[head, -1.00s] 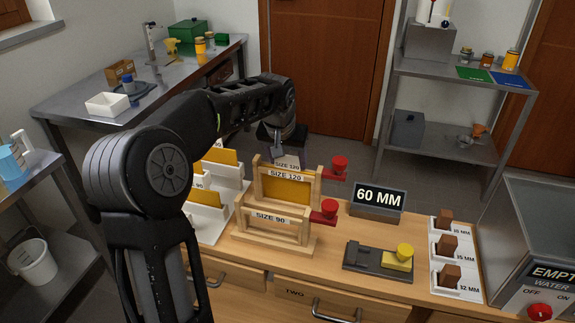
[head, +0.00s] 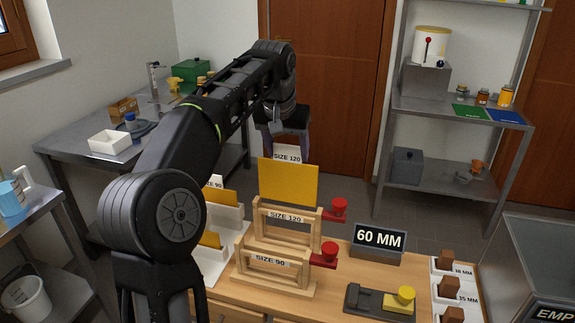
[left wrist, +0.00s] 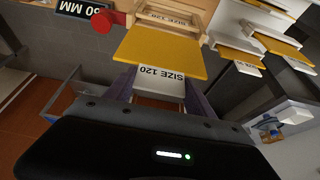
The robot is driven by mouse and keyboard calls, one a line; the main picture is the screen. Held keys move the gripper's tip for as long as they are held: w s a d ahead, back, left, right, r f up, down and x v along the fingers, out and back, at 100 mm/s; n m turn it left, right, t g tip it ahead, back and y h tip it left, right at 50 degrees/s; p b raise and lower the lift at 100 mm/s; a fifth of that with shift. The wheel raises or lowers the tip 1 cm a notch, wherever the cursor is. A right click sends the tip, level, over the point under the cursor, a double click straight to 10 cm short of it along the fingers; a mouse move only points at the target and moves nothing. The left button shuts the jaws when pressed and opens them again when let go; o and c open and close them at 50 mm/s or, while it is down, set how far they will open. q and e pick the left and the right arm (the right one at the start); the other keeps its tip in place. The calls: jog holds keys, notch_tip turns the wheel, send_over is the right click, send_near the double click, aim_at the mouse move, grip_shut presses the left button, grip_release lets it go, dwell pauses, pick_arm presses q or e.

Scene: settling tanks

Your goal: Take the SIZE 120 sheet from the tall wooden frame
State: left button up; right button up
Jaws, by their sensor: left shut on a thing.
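The SIZE 120 sheet is a yellow panel (head: 288,183) with a white labelled tab (head: 287,168) at its top. My left gripper (head: 286,152) is shut on that tab and holds the sheet upright. The tall wooden frame (head: 287,207) carries a SIZE 120 label and a red knob (head: 338,207) at its right. The sheet stands above the frame, its lower edge near the top bar; I cannot tell if it is fully clear. The frame's opening looks empty. The left wrist view shows the yellow sheet (left wrist: 160,50) between the fingers and the frame. My right gripper is out of view.
A lower wooden frame labelled SIZE 90 (head: 270,259) stands in front, with its own red knob (head: 329,251). White holders with yellow sheets (head: 228,222) stand at the left. A 60 MM sign (head: 379,240) and a dark-and-yellow device (head: 380,301) are at the right.

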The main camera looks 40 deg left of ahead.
pick_arm(q)
jog(key=shift+r+p, duration=0.4)
jog(key=shift+r, duration=1.05)
